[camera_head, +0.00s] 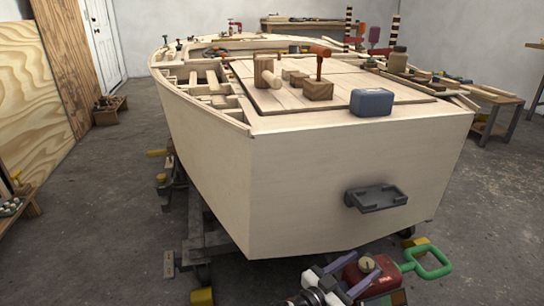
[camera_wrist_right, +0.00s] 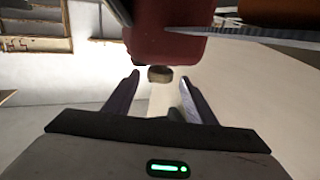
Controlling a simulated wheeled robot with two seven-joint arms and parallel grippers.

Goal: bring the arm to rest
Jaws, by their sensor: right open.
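My right gripper (camera_head: 364,265) is at the bottom of the head view, in front of the hull's flat end. Its two purple fingers are apart. In the right wrist view, the open gripper (camera_wrist_right: 159,80) has a small round beige knob (camera_wrist_right: 160,74) beyond or between its fingertips; I cannot tell if they touch it. A red object (camera_wrist_right: 166,38) is just past the knob. In the head view a red object (camera_head: 391,271) with a green loop handle (camera_head: 431,265) shows beside the fingers; its lower part is cut off. My left gripper is not in view.
The plywood hull (camera_head: 330,185) stands on a dark stand, with a grey bracket (camera_head: 376,197) on its end face. Concrete floor (camera_head: 90,235) is largely clear at the left.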

